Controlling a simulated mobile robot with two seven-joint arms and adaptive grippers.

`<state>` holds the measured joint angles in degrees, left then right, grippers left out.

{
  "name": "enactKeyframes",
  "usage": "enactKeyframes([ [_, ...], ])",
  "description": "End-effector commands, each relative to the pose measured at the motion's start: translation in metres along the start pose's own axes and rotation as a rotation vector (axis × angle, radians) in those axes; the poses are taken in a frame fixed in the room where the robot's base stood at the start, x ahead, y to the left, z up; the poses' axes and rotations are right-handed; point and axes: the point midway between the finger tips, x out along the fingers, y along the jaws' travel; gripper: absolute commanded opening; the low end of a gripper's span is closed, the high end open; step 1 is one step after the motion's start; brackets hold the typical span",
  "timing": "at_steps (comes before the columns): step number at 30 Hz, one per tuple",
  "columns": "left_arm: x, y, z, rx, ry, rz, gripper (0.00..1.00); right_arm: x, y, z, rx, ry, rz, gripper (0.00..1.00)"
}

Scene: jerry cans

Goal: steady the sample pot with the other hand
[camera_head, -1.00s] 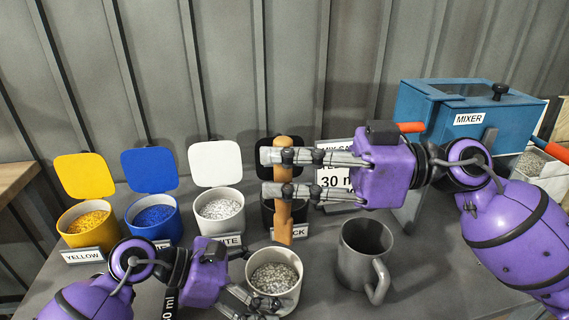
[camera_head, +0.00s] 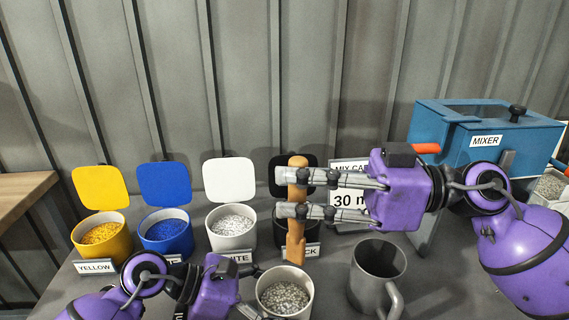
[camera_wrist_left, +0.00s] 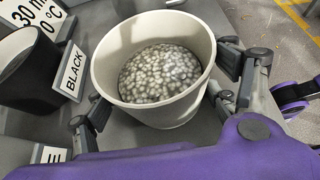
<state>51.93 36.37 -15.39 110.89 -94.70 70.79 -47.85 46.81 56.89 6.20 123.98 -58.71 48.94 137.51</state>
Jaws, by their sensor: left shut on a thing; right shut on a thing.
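The sample pot (camera_head: 284,296) is a pale cup with grey-white granules inside, standing upright at the front of the table. It also shows in the left wrist view (camera_wrist_left: 178,112), between my left gripper's fingers (camera_wrist_left: 162,104). My left gripper is shut on the pot, its fingers on both sides of the wall; its fingertips are partly hidden in the head view. My right gripper (camera_head: 296,196) is shut on an upright wooden stick (camera_head: 297,236) above and behind the pot. The stick's lower end is close to the pot's far rim; I cannot tell whether they touch.
Lidded pots of yellow (camera_head: 102,236), blue (camera_head: 166,232) and white (camera_head: 231,228) granules stand in a row, with a black pot (camera_head: 280,236) beside them. A grey mug (camera_head: 377,275) stands right of the sample pot. A blue mixer (camera_head: 487,139) stands at the back right.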

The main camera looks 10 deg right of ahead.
Motion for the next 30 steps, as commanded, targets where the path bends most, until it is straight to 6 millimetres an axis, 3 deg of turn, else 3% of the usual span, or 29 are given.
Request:
enactKeyframes([
  [4,0.001,-0.001,-0.004,-0.002,0.008,-0.002,0.48,0.0,0.0,0.0,0.0,0.0,0.0,0.0],
  [5,0.001,-0.001,-0.004,-0.002,0.008,-0.002,0.81,0.0,0.0,0.0,0.0,0.0,0.0,0.0],
  [9,0.001,-0.001,-0.004,-0.002,0.008,-0.002,0.99,0.0,0.0,0.0,0.0,0.0,0.0,0.0],
  [23,-0.004,0.0,-0.002,-0.001,0.003,0.0,1.0,0.0,0.0,0.0,0.0,0.0,0.0,0.0],
  [30,-0.045,0.001,-0.003,-0.001,0.007,0.003,1.0,0.0,0.0,0.0,0.0,0.0,0.0,0.0],
])
